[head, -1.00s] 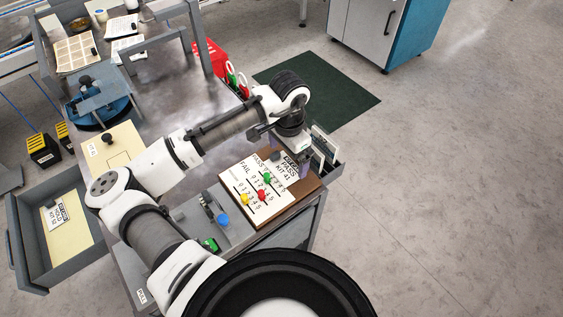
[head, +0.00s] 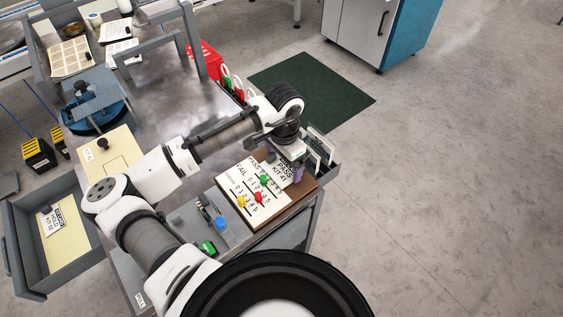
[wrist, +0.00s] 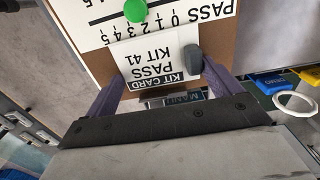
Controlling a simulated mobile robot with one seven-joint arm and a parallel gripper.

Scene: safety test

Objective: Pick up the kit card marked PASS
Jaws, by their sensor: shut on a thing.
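The white kit card (head: 284,172) marked PASS KIT 41 lies at the far end of the brown scoring board (head: 276,217). In the wrist view the card (wrist: 147,62) shows its text upside down, with a dark grey knob (wrist: 193,59) at its right side. In the head view my gripper (head: 289,163) covers part of the card. I cannot tell whether the card is clear of the board.
The white PASS/FAIL panel (head: 244,186) carries green, red and yellow beads beside the card. Another card, HOLD KIT 32 (head: 53,218), lies in the open drawer (head: 28,273) at left. Upright plates (head: 320,147) stand in a side tray close to my gripper.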

